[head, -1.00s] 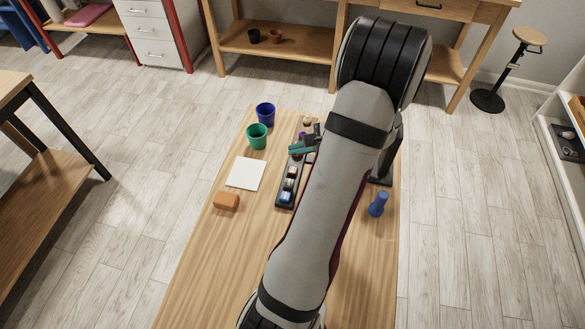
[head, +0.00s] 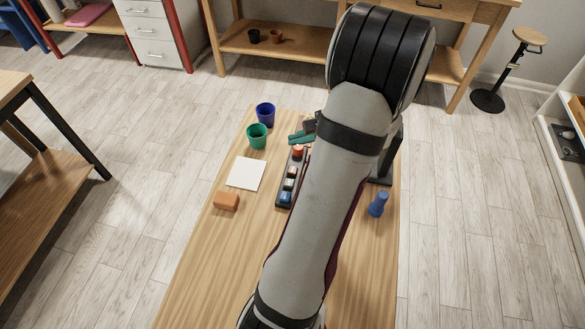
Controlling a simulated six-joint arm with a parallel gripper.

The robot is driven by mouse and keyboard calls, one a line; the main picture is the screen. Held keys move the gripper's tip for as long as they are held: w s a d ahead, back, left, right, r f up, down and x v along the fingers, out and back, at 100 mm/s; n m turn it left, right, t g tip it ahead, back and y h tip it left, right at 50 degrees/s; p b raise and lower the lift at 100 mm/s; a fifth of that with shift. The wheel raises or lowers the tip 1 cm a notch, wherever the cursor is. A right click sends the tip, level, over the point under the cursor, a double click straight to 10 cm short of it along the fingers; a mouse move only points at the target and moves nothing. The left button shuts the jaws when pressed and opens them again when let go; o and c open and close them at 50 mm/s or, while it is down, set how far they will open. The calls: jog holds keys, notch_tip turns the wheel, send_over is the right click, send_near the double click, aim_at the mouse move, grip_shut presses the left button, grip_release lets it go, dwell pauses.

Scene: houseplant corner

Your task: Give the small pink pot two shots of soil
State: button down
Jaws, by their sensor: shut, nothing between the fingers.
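I see no pink pot for certain; my arm hides much of the table's right side. A narrow black strip (head: 283,195) lies along the middle of the table. Several small coloured pieces sit in a row on it, among them a red-orange one (head: 298,151), a white one (head: 290,184) and a blue one (head: 286,197). No soil is visible.
A blue pot (head: 265,113) and a green pot (head: 257,136) stand at the far left. A white square (head: 246,173) and an orange block (head: 226,201) lie left of the strip. A blue peg-like object (head: 377,205) stands right. The table's (head: 210,268) near left is clear.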

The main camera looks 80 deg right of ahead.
send_near(289, 166)
jog(key=shift+w+r+x, duration=0.15)
jog(key=shift+x, duration=0.7)
jog(key=shift+w+r+x, duration=0.15)
jog(key=shift+x, duration=0.7)
jog(key=shift+w+r+x, duration=0.1)
jog(key=shift+x, duration=0.8)
jog(key=shift+f, duration=0.35)
jog(key=shift+f, duration=0.5)
dwell(0.4)
jog(key=shift+r, duration=0.95)
notch_tip(289, 166, up, 5)
dwell(0.4)
